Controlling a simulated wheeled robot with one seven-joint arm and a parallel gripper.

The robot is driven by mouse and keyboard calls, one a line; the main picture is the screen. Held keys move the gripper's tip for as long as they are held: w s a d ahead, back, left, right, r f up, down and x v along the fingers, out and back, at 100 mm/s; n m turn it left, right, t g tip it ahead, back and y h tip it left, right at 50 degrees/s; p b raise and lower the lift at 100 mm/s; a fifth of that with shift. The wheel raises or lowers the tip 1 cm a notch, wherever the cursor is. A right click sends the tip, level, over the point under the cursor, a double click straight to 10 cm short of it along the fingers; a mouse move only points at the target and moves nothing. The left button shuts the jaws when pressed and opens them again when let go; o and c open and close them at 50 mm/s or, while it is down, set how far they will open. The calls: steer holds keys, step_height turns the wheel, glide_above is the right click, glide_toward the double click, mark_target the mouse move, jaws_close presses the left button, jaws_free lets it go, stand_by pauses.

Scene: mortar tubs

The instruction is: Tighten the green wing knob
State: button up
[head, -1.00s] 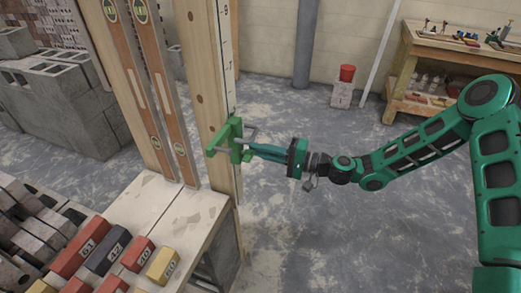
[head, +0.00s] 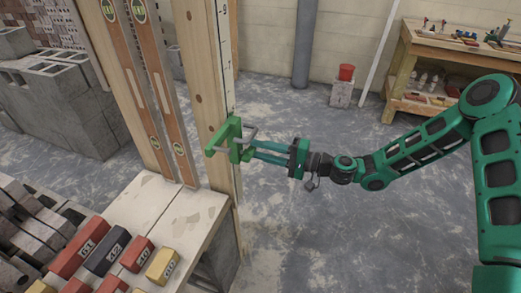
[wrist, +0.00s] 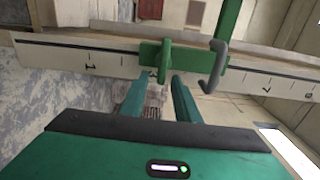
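A green bracket (head: 225,139) is fixed on the upright timber post beside a marked scale. The green wing knob (wrist: 165,62) stands out from it, its wing showing edge-on in the wrist view. In the head view the knob (head: 238,151) is small and partly merges with the bracket. A grey bent hook or handle (wrist: 215,68) sits just right of the knob in the wrist view. My gripper (head: 257,152) points at the knob with its fingers apart. In the wrist view the fingertips (wrist: 160,82) lie either side of the knob's lower end; contact cannot be told.
Wooden spirit levels (head: 166,100) stand left of the post. Numbered blocks (head: 105,250) lie on the bench (head: 190,215) at lower left. The floor around my arm is clear.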

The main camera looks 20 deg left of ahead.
steer(key=d, duration=1)
steer(key=shift+s+d, duration=0.15)
steer(key=shift+s, duration=0.15)
steer(key=shift+f, duration=0.1)
steer(key=s+d+f+n+g+h, duration=0.1)
steer(key=s+d+f+n+h, duration=0.1)
steer(key=d+h, duration=0.3)
steer(key=s+d+f+n+g+h, duration=0.1)
steer(key=s+d+f+h, duration=0.15)
steer(key=d, duration=0.35)
steer(key=s+d+r+h, duration=0.2)
steer(key=d+h, duration=0.1)
steer(key=d, duration=0.6)
steer(key=s+d+r+h, duration=0.2)
steer(key=d+h, duration=0.1)
steer(key=d, duration=0.6)
steer(key=s+d+r+m+h, duration=0.2)
steer(key=s+d+r+m, duration=0.2)
steer(key=s+d, duration=0.5)
steer(key=s+d+r+m+h, duration=0.2)
steer(key=s+d+r+m, duration=0.2)
steer(key=s+d+r, duration=0.4)
steer(key=s+d, duration=0.1)
steer(key=s, duration=0.3)
steer(key=shift+r, duration=0.35)
